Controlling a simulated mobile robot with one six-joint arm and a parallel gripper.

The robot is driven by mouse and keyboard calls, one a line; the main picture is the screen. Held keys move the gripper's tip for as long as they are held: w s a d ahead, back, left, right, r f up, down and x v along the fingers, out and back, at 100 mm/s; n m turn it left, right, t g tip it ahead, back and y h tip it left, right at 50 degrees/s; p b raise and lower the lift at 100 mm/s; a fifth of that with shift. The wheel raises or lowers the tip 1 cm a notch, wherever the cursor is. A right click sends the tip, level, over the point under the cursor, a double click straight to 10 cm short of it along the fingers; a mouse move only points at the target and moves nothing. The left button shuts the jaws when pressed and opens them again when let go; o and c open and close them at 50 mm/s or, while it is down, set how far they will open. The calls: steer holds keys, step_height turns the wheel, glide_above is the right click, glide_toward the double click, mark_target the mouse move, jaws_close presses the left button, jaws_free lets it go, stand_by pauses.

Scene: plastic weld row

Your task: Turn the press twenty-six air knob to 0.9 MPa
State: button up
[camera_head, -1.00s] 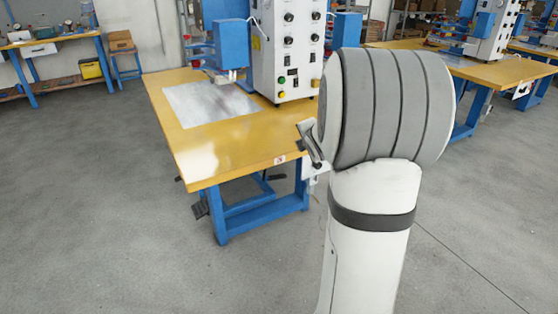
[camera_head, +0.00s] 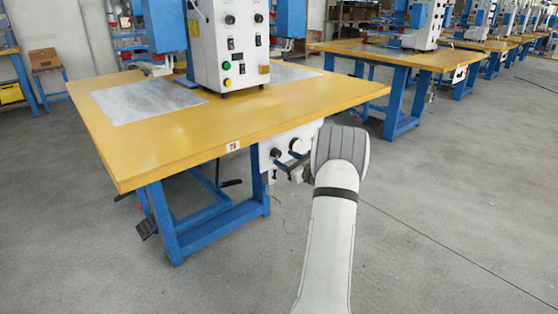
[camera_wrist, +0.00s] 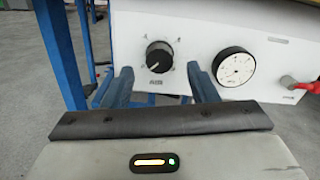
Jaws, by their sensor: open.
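A black round air knob (camera_wrist: 159,56) with a pale pointer mark sits on a white panel (camera_wrist: 190,30) in the wrist view. A white dial gauge (camera_wrist: 236,66) is right of it; its reading is too small to tell. My gripper (camera_wrist: 160,82) is open and empty, its fingers on either side below the knob, apart from it. In the head view the panel (camera_head: 309,133) hangs under the yellow table's front edge, with the knob (camera_head: 276,153) on it and my gripper (camera_head: 290,170) in front. The number on the table's tag (camera_head: 233,146) is not clearly readable.
A red-handled valve (camera_wrist: 292,82) sits right of the gauge. Blue table legs (camera_wrist: 62,50) stand left of the panel. A white press cabinet (camera_head: 228,45) stands on the yellow table (camera_head: 170,140). Grey floor (camera_head: 440,220) is open to the right.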

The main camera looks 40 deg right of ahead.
mark_target(278, 155)
steer(key=shift+w+a, duration=0.1)
steer(key=shift+w, duration=1.6)
steer(key=shift+c, duration=0.2)
steer(key=shift+b, duration=0.3)
steer(key=c, duration=0.9)
